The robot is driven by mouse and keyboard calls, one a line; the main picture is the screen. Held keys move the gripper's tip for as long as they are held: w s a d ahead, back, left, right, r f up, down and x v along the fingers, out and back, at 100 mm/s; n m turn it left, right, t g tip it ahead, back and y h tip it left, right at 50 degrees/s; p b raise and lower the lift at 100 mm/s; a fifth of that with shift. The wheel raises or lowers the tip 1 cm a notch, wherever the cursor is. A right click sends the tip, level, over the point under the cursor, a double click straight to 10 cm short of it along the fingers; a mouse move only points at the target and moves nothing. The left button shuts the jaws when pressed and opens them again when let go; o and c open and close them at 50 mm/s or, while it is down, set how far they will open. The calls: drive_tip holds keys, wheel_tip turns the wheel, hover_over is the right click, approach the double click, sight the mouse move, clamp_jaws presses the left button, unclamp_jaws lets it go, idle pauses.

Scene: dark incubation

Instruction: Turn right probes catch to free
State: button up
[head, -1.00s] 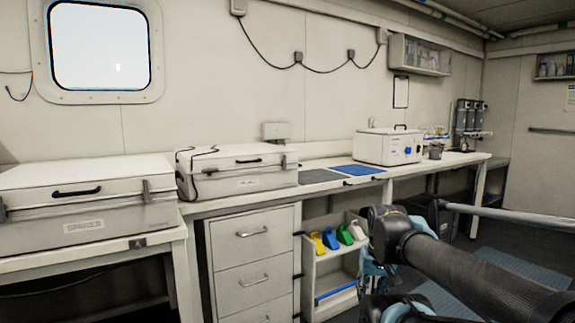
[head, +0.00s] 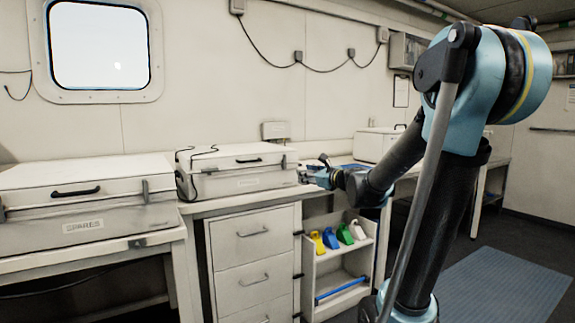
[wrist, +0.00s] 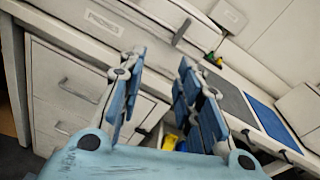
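The white probes case (head: 238,182) sits closed on the bench, left of centre in the head view. Its label (wrist: 103,20) shows at the top of the wrist view. The right catch (wrist: 182,30) is a grey upright lever on the case front, near its right end. Whether it is fastened is too small to tell. My gripper (wrist: 163,62) is open and empty, its two blue-padded fingers apart. It points towards the right end of the case, with the catch beyond the fingertips. In the head view my gripper (head: 304,172) is just right of the case's right end.
The spares case (head: 85,205) stands to the left. Drawers (head: 252,240) and a shelf (head: 338,272) with coloured scoops are below the bench. A grey mat (wrist: 228,98) and a blue mat (wrist: 267,118) lie on the bench right of the case.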

drive_tip(key=w+r+m+t, duration=0.1)
drive_tip(key=w+m, duration=0.2)
drive_tip(key=m, duration=0.1)
approach(285, 160)
drive_tip(key=shift+t, duration=0.3)
drive_tip(key=x, duration=0.8)
drive_tip(key=shift+w+a+f, duration=0.1)
drive_tip(key=shift+w+f, duration=0.05)
drive_tip(key=shift+f, duration=0.1)
clamp_jaws()
